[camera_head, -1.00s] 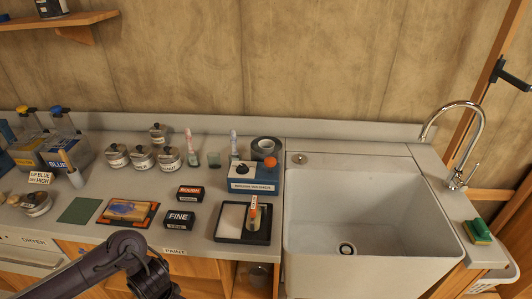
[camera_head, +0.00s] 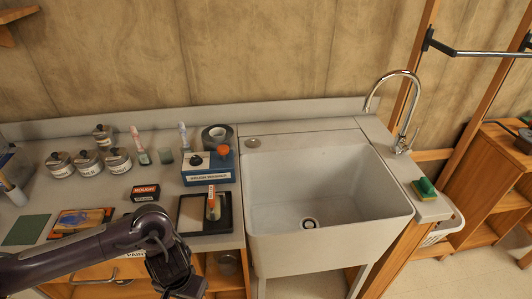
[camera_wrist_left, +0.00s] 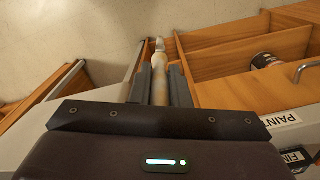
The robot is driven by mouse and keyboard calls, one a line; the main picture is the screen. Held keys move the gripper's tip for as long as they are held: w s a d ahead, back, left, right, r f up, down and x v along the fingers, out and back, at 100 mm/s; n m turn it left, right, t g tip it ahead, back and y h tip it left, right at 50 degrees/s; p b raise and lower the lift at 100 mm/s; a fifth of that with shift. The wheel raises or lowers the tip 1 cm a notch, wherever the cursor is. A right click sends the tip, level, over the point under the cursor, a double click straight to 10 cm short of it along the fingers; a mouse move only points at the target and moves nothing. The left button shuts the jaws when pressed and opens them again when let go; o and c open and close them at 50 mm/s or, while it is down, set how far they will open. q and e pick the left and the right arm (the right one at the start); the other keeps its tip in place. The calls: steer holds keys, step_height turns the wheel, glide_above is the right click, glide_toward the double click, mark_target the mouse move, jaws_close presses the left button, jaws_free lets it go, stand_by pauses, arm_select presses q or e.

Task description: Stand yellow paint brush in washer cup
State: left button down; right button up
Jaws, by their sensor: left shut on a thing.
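My left gripper (camera_head: 172,278) is low in front of the counter in the head view. In the left wrist view its fingers (camera_wrist_left: 160,85) are shut on a slim, pale rod-like brush (camera_wrist_left: 160,72); its narrow end points away from the wrist. Its yellow colour is not clear, and the gripper hides part of it. My right gripper is not in view.
A black tray (camera_head: 190,226) with an upright labelled item is in front of the washer. The white sink (camera_head: 330,232), tap (camera_head: 405,110) and green sponge (camera_head: 426,187) are to the right.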

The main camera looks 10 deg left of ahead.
arm_select(q)
steer(key=w+d+r+m, duration=0.3)
steer(key=d+r, duration=0.5)
steer(key=d, duration=0.4)
steer(key=w+d+r+m, duration=0.3)
steer(key=d+r, duration=0.5)
steer(key=d, duration=0.4)
steer(key=w+a+r+n, duration=0.2)
steer(key=w+a+n, duration=0.15)
steer(key=a, duration=0.65)
steer(key=w+a+r+n, duration=0.3)
steer(key=w+a, duration=0.1)
steer(key=a, duration=0.5)
step_height(320, 180, down, 10)
steer(key=b, duration=1)
steer(key=shift+w+f, duration=0.2)
steer(key=shift+f, duration=0.05)
steer(key=shift+d+r, duration=0.1)
steer(key=shift+r, duration=0.05)
